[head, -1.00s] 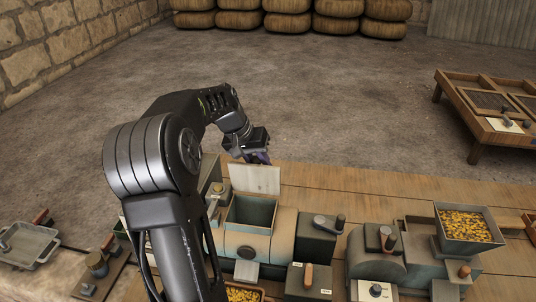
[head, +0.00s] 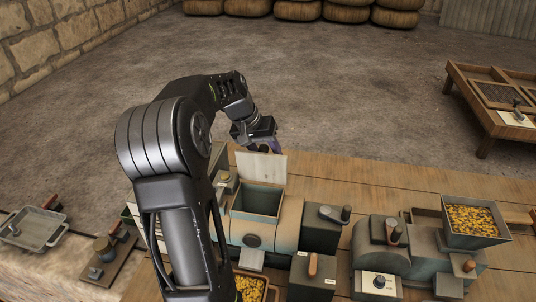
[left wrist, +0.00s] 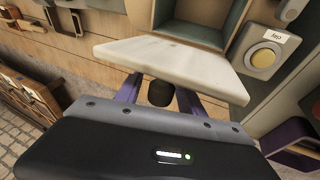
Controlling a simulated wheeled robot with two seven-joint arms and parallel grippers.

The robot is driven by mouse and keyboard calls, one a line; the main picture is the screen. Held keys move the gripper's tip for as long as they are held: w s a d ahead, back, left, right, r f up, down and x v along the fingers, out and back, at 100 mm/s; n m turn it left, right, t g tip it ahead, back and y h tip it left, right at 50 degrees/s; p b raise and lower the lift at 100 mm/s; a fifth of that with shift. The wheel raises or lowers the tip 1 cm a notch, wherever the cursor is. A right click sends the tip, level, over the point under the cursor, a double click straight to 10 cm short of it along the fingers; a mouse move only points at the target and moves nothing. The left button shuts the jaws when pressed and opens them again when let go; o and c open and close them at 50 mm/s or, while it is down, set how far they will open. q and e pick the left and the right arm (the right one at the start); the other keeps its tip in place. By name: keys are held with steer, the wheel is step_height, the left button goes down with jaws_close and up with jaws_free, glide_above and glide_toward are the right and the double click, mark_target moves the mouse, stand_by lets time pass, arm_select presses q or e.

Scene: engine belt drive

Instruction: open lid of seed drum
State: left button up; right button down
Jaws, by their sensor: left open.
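The seed drum (head: 270,221) stands on the wooden table with a square hopper opening on top. Its pale lid (head: 261,168) stands raised at the back edge of the opening, and the hopper inside shows empty. In the left wrist view the lid (left wrist: 170,62) lies across the front of my left gripper (left wrist: 160,90), with the drum opening (left wrist: 187,22) beyond it. A dark round knob (left wrist: 161,93) shows between the two purple fingers. In the head view my left gripper (head: 270,147) is open, just behind the lid's top edge. My right gripper is not in view.
A second machine (head: 385,247) with a hopper full of yellow seed (head: 473,221) stands to the right. A grey box with a crank (head: 322,228) sits beside the drum.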

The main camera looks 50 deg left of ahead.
mark_target(262, 144)
arm_select(q)
steer(key=shift+r, duration=0.1)
steer(key=b+v, duration=0.1)
steer(key=v, duration=0.6)
steer(key=shift+s+r+b, duration=0.2)
steer(key=shift+r+b, duration=0.05)
steer(key=shift+b, duration=0.05)
